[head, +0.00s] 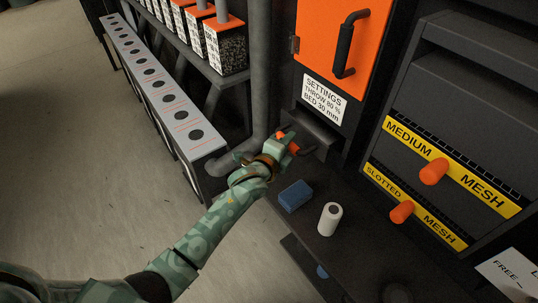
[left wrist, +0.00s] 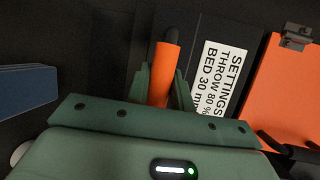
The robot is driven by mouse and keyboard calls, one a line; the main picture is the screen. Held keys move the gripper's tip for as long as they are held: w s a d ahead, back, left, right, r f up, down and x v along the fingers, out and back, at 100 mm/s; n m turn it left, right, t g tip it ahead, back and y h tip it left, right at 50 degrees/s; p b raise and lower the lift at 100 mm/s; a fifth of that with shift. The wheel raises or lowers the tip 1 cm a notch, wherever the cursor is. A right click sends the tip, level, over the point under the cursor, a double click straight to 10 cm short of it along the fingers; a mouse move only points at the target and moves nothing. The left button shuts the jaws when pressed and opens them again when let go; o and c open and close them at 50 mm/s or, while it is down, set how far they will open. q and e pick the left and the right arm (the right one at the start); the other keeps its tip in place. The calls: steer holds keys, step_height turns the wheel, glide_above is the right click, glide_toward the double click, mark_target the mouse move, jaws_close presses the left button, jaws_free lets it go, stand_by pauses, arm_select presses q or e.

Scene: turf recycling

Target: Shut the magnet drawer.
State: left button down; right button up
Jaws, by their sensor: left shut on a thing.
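My left gripper (head: 284,143) is at the dark machine, just below the white settings label. It is shut on an orange handle, whose ends show on both sides of the green fingers. In the left wrist view the orange handle (left wrist: 164,72) stands between the two fingers of the left gripper (left wrist: 162,82). The dark magnet drawer (head: 318,128) is behind the gripper and seems to stick out from the machine a little. How far it is open I cannot tell. My right gripper is not in view.
A blue block (head: 295,196) and a white roll (head: 329,219) stand on the dark ledge near my left wrist. An orange door (head: 340,35) with a black handle is above. Orange knobs (head: 433,171) of the mesh drawers stick out at right. A grey pipe (head: 259,80) runs left of the gripper.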

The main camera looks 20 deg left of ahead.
arm_select(q)
steer(key=w+d, duration=0.1)
steer(key=w, duration=0.1)
steer(key=w+d+b, duration=0.1)
steer(key=w+d, duration=0.1)
steer(key=shift+f+b, duration=0.15)
steer(key=shift+b, duration=0.15)
steer(key=c, duration=1.2)
jaws_free()
steer(key=shift+c, duration=0.2)
steer(key=shift+s+a, duration=0.1)
steer(key=shift+s+p, duration=0.15)
steer(key=shift+p, duration=0.15)
steer(key=p, duration=0.5)
glide_toward(301, 135)
steer(key=v, duration=0.7)
